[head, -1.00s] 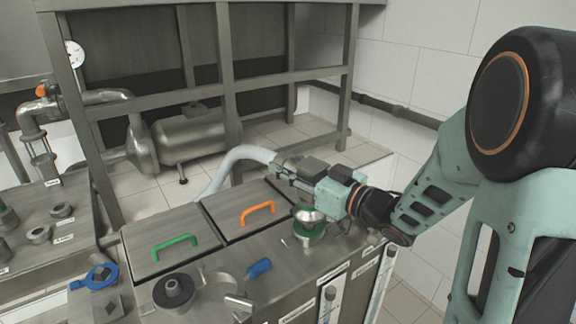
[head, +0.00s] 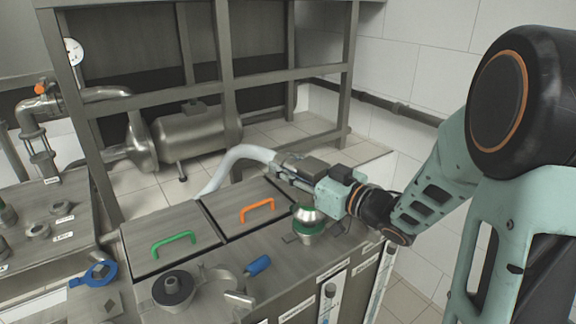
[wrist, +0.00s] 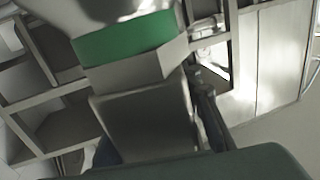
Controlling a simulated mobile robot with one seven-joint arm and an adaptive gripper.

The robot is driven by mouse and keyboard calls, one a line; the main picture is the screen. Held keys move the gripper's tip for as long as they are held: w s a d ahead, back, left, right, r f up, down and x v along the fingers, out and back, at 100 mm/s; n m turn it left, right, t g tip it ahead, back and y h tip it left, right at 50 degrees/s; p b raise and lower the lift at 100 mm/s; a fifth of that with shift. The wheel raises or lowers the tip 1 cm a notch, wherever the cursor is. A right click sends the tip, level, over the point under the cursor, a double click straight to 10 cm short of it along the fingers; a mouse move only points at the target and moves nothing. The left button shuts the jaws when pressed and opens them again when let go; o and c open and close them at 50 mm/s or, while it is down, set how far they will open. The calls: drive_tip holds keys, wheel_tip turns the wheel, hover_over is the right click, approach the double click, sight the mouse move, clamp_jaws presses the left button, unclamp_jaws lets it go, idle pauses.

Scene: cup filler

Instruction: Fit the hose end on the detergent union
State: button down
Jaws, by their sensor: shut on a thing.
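My gripper (head: 284,168) is at the right end of the pale grey hose (head: 240,154), above the tank top, shut on the hose end. The fingertips are partly hidden, and the union's label is unreadable.
Two tank lids carry a green handle (head: 173,243) and an orange handle (head: 258,208). A blue-handled valve (head: 258,265) and a dark-topped fitting (head: 173,289) are in front. A steel frame (head: 228,100) stands behind the tank.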

sight(321, 170)
drive_tip(key=shift+f+b, duration=0.9)
drive_tip(key=shift+f, duration=0.2)
drive_tip(key=c, duration=1.5)
unclamp_jaws()
drive_tip(key=shift+o, duration=1)
drive_tip(key=shift+s+f, duration=0.1)
drive_tip(key=shift+f, duration=0.1)
drive_tip(key=v, duration=1.1)
drive_tip(key=shift+s+d+r+p, duration=0.15)
drive_tip(key=shift+d+r+p, duration=0.05)
drive_tip(key=shift+r+p, duration=1.05)
drive_tip(key=shift+s+d+r+p, duration=0.1)
drive_tip(key=shift+d+r+p, duration=0.05)
drive_tip(key=shift+r+p, duration=1.1)
drive_tip(key=shift+r, duration=0.25)
